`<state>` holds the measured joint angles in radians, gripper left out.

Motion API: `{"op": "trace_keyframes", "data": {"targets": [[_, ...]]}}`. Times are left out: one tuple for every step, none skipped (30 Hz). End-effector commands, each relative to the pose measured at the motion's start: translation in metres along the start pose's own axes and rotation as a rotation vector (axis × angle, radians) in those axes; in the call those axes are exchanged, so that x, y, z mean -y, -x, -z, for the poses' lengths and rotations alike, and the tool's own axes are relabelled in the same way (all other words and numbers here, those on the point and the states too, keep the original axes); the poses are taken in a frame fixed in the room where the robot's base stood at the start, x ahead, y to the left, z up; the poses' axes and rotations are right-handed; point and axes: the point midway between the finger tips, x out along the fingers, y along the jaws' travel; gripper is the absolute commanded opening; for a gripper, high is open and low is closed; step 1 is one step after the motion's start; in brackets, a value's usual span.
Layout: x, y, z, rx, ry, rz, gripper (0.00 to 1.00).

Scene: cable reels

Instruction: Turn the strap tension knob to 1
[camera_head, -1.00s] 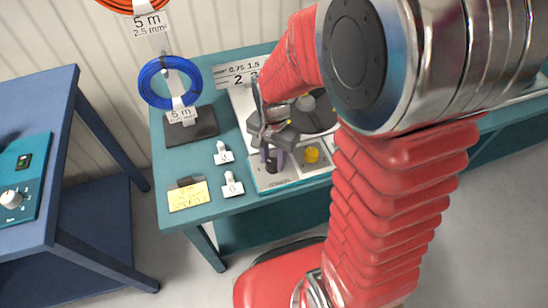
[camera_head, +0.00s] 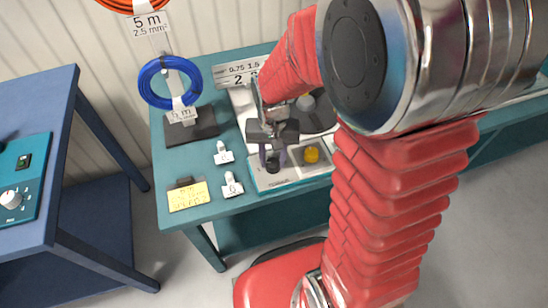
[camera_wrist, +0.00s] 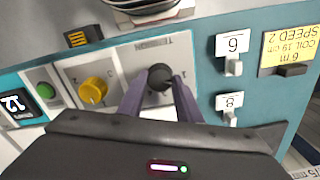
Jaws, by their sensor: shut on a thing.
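A black knob (camera_wrist: 160,76) sits on the pale front panel (camera_wrist: 125,52) of the machine on the teal bench. My gripper (camera_wrist: 160,84) is shut on it, with one purple finger on each side. In the head view my gripper (camera_head: 273,157) points down at the panel's left end, and the dark knob (camera_head: 272,166) shows between the fingertips. The panel's markings are upside down in the wrist view and too small to read, so I cannot tell the knob's setting.
A yellow knob (camera_wrist: 95,90) and a green button (camera_wrist: 46,91) are beside it. A separate blue table (camera_head: 60,120) carries a white knob (camera_head: 11,199).

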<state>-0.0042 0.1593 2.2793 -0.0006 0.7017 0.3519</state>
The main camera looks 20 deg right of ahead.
Motion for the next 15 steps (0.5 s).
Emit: {"op": "trace_keyframes", "data": {"targets": [[0.0006, -0.0003, -0.0018, 0.005, 0.030, 0.001, 0.09], [0.0006, -0.0003, -0.0018, 0.005, 0.049, 0.001, 0.09], [0.0006, -0.0004, -0.0019, 0.005, 0.072, 0.001, 0.09], [0.0006, -0.0004, -0.0019, 0.005, 0.090, 0.001, 0.09], [0.0006, -0.0004, -0.0020, 0.005, 0.104, 0.001, 0.09], [0.0006, -0.0004, -0.0020, 0.005, 0.123, 0.001, 0.09], [0.0006, -0.0004, -0.0020, 0.005, 0.134, 0.001, 0.09], [0.0005, -0.0004, -0.0021, 0.005, 0.146, 0.001, 0.09], [0.0005, -0.0004, -0.0021, 0.005, 0.157, 0.001, 0.09], [0.0005, -0.0005, -0.0021, 0.006, 0.165, 0.001, 0.09], [0.0005, -0.0005, -0.0022, 0.006, 0.172, 0.001, 0.09], [0.0005, -0.0005, -0.0022, 0.006, 0.178, 0.001, 0.09], [0.0005, -0.0005, -0.0022, 0.006, 0.182, 0.001, 0.09], [0.0004, -0.0005, -0.0022, 0.006, 0.184, 0.001, 0.09], [0.0004, -0.0005, -0.0023, 0.006, 0.187, 0.001, 0.09]]}}
